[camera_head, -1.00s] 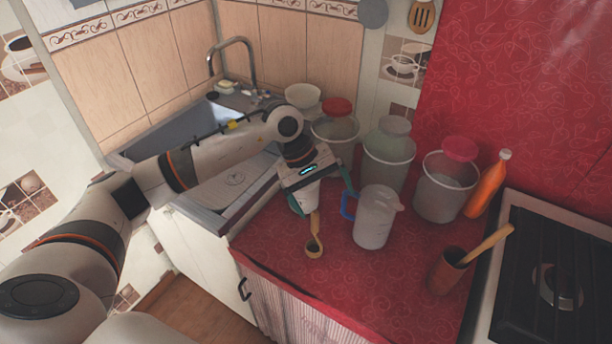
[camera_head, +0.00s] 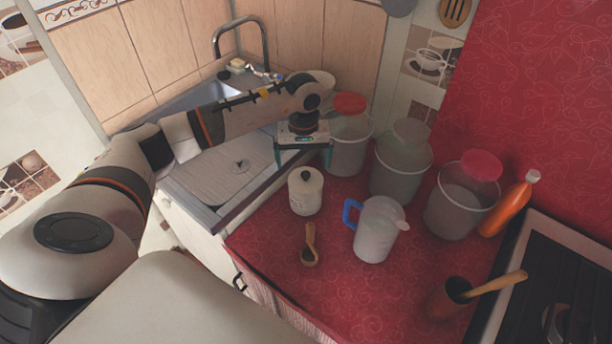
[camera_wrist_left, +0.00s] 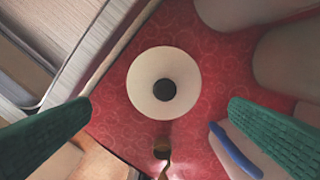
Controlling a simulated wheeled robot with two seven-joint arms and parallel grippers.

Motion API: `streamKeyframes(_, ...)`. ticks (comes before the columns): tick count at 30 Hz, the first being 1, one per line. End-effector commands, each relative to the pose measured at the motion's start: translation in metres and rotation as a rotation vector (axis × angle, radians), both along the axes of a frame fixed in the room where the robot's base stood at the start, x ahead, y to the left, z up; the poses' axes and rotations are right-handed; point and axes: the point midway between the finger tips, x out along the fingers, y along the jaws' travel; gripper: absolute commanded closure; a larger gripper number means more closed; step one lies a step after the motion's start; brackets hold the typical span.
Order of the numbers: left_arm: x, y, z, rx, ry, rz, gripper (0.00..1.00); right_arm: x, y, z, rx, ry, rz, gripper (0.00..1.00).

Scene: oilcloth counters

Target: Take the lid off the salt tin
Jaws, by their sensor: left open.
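The salt tin (camera_head: 306,200) is a small off-white canister standing upright on the red counter. Its pale lid (camera_head: 300,180), with a dark round knob, sits on top of it. In the left wrist view the lid (camera_wrist_left: 143,80) shows from above as a round disc, with the knob (camera_wrist_left: 164,90) in its middle. My left gripper (camera_head: 302,160) is open and empty above the tin, apart from it. In the left wrist view its green fingers (camera_wrist_left: 160,108) stand wide apart at either side. My right gripper is not in view.
Several large containers (camera_head: 400,170) stand behind. The sink (camera_head: 215,95) is at the left back. A brown pot (camera_head: 447,298) stands by the stove.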

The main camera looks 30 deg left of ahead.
Motion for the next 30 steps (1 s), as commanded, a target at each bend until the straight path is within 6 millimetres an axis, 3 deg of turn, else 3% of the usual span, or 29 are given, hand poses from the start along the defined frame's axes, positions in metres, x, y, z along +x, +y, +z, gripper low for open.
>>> streamKeyframes(7,0.002,-0.001,-0.018,-0.002,0.002,0.001,0.00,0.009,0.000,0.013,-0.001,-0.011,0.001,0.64)
streamKeyframes(15,0.005,-0.001,-0.056,-0.002,0.001,0.000,0.00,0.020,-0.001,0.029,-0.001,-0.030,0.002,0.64)
streamKeyframes(23,0.006,0.000,-0.060,0.000,-0.001,0.000,0.00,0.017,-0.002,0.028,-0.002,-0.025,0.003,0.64)
streamKeyframes(30,0.006,0.000,-0.060,0.000,-0.001,0.000,0.36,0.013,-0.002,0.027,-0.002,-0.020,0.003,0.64)
